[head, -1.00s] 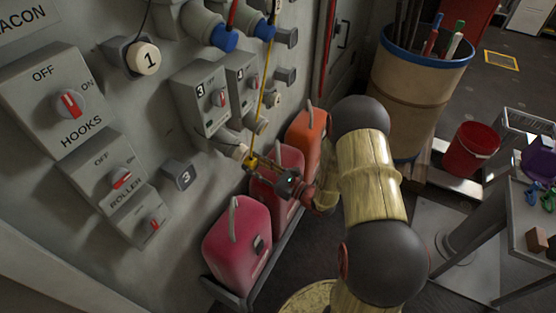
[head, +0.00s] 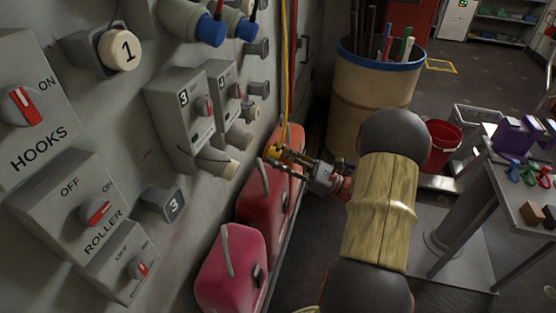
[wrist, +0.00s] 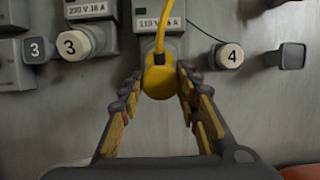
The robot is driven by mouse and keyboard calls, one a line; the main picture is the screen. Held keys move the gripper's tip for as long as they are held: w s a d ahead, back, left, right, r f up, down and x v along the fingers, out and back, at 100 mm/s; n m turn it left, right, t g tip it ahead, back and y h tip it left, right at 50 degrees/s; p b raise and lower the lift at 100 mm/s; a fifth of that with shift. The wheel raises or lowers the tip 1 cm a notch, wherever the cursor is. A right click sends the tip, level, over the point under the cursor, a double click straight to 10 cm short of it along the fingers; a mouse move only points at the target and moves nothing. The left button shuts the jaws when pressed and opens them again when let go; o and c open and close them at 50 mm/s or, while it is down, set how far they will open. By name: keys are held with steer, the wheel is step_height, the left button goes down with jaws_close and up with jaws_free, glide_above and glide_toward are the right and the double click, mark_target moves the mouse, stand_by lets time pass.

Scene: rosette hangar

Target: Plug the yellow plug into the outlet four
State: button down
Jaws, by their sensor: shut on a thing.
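The yellow plug (wrist: 160,80) is between my gripper's (wrist: 158,98) fingers in the wrist view, its yellow cord running up. In the head view my gripper (head: 287,156) is shut on the plug (head: 275,153), apart from the wall, right of the outlet boxes. Outlet four's box (head: 222,95), marked 4, stands beside box 3 (head: 184,117). In the wrist view the plug stands in front of the area below a box labelled 110 V 16 A (wrist: 157,20) and hides what is behind. A round cream piece marked 4 (wrist: 229,56) is to the right of the plug.
Box 3's round cream socket end (wrist: 74,44) is left of the plug. Red and pink canisters (head: 232,270) line the wall below. A blue-rimmed barrel (head: 365,110) stands behind, and a grey table (head: 510,190) is at the right.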

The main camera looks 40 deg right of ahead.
steer(key=shift+x, duration=2.4)
steer(key=shift+p, duration=1.25)
steer(key=shift+w+a+r+p, duration=0.2)
steer(key=shift+w+a+p, duration=0.15)
steer(key=shift+w, duration=0.1)
steer(key=c, duration=1.2)
jaws_free()
steer(key=shift+d, duration=0.1)
steer(key=v, duration=1.2)
steer(key=shift+f, duration=0.1)
